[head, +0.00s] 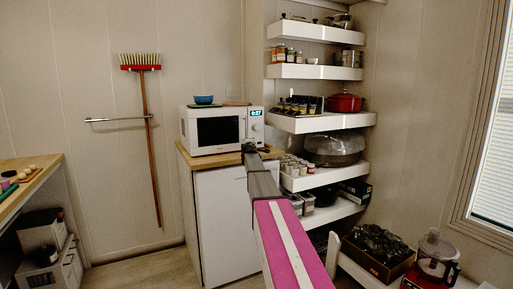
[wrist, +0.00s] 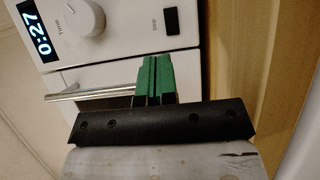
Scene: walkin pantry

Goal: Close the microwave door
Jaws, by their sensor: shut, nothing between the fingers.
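The white microwave (head: 188,127) stands on top of a white cabinet in the head view. Its door (head: 217,132), with a dark window, looks flush with the front; I cannot tell whether a small gap is left. The control panel shows a lit display (wrist: 42,30) and a round knob (wrist: 82,17) in the wrist view. The silver door handle (wrist: 92,93) shows just left of my fingers. My gripper (wrist: 153,80) has green fingertips held together, empty, in front of the door. Contact with the door cannot be told. In the head view, my gripper (head: 249,149) is at the microwave's lower right.
A blue bowl (head: 204,100) sits on the microwave. The white cabinet (head: 222,225) with a wooden top (head: 190,158) stands below. Shelves with jars and a red pot (head: 345,103) stand close on the right. A broom (head: 147,140) hangs left; floor there is clear.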

